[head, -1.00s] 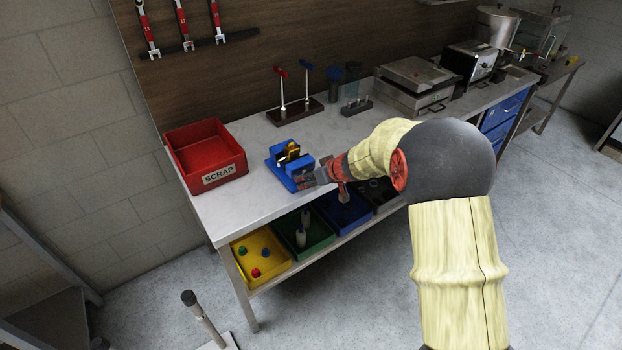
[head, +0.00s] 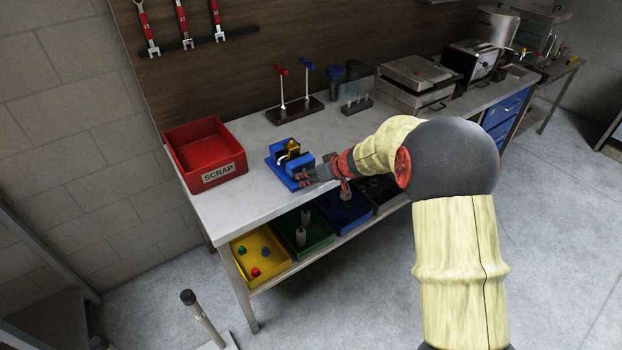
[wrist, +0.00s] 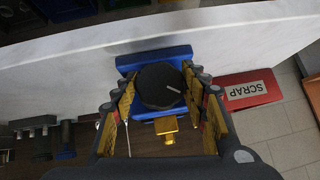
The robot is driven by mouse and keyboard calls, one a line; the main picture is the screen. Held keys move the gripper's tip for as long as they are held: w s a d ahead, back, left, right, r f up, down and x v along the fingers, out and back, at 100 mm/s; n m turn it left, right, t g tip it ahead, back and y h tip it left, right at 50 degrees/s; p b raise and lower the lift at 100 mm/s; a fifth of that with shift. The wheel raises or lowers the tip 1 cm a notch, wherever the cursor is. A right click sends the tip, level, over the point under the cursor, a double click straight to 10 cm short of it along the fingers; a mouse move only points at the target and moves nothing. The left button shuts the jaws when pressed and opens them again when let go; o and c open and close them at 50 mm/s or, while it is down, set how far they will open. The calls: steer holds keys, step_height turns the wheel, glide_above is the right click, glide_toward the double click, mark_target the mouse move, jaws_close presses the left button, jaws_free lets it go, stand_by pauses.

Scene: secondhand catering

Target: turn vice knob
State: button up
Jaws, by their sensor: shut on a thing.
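The blue vice (head: 282,160) sits on the workbench beside the red scrap bin, with a brass-coloured piece (head: 292,148) at its jaws. In the wrist view the vice's round black knob (wrist: 160,86) has a pale line mark pointing to the lower right. The blue vice body (wrist: 154,58) shows behind it, and the brass piece (wrist: 167,128) shows below. My gripper (head: 308,178) is at the vice's front right side. In the wrist view its fingers (wrist: 163,90) stand on either side of the knob and are shut on it. In the head view the gripper hides the knob.
The red SCRAP bin (head: 205,152) stands left of the vice. A stand with red and blue topped rods (head: 294,110) is behind it. Coloured trays, including a yellow one (head: 262,258), sit on the shelf below. Bare bench top (head: 232,204) lies in front left.

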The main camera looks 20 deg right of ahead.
steer(key=m+y+b, duration=0.1)
steer(key=b, duration=0.1)
steer(key=y+b, duration=0.1)
steer(key=y, duration=0.1)
steer(key=m+g+y+b, duration=0.1)
steer(key=b, duration=0.1)
steer(key=shift+d+f+m+y+b, duration=0.15)
steer(key=shift+f+m+y+b, duration=0.15)
steer(key=shift+f, duration=0.05)
steer(key=shift+m+y+b, duration=0.7)
steer(key=shift+y+b, duration=0.1)
steer(key=shift+y, duration=0.2)
steer(key=m+y+b, duration=0.1)
steer(key=m+y, duration=0.1)
steer(key=shift+y, duration=0.3)
steer(key=m+t+y, duration=0.2)
steer(key=m+y, duration=0.2)
steer(key=shift+p, duration=0.35)
steer(key=m+t+y, duration=0.1)
steer(key=m+t, duration=0.1)
steer(key=m, duration=0.1)
steer(key=m+t+y+p, duration=0.1)
steer(key=m+t, duration=0.1)
steer(key=m, duration=0.1)
steer(key=shift+f+p, duration=0.1)
steer(key=shift+p, duration=0.2)
steer(key=shift+m+t, duration=0.4)
steer(key=shift+m, duration=0.1)
